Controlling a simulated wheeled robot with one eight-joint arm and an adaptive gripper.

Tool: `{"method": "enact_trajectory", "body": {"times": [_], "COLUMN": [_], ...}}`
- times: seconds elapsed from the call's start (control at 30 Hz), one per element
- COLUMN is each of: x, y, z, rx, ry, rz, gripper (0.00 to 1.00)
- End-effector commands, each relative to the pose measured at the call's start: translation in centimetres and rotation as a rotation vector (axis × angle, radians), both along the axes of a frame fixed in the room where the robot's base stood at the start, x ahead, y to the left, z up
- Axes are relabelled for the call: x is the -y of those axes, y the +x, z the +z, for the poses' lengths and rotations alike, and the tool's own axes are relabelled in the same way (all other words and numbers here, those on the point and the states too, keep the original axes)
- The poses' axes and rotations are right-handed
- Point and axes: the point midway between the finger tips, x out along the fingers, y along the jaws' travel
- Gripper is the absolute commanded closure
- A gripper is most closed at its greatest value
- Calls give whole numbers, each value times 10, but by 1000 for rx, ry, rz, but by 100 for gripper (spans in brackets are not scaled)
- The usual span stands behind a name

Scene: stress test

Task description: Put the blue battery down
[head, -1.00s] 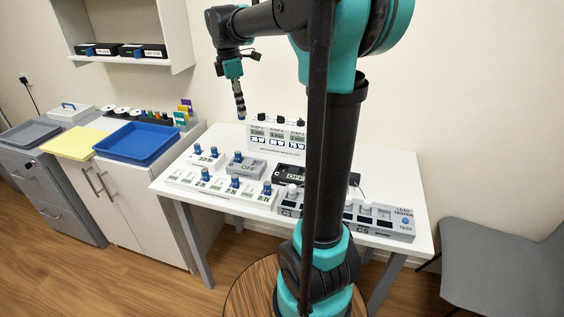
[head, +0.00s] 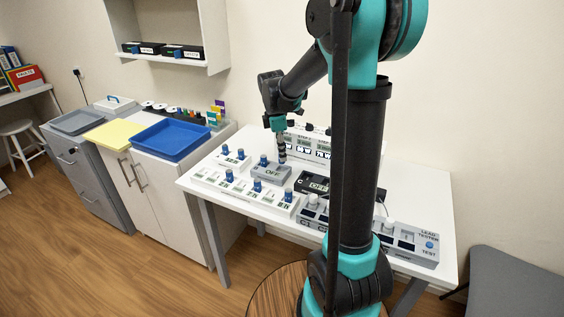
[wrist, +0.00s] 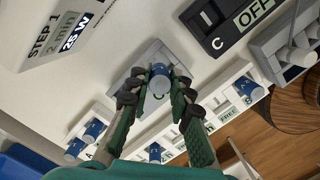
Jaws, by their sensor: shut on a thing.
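A grey box (wrist: 143,62) lies behind the battery in that view. I cannot tell whether the battery touches this box. In the head view the dark fingers largely hide the battery.
A black OFF box (head: 313,184) stands to the right, and the step panel (head: 305,146) behind. Units with several blue cylinders (head: 228,184) fill the left and front. A lead tester (head: 410,244) is at the right. A blue tray (head: 170,140) stands on the cabinet to the left.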

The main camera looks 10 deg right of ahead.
Motion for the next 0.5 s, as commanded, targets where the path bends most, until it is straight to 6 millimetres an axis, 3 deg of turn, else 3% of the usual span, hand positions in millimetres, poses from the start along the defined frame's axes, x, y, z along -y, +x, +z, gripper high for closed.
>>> {"method": "enact_trajectory", "body": {"times": [0.3, 0.5], "x": [0, 0], "y": [0, 0], "z": [-34, -42], "rx": [0, 0], "ry": [0, 0], "rz": [0, 0], "gripper": [100, 100]}}
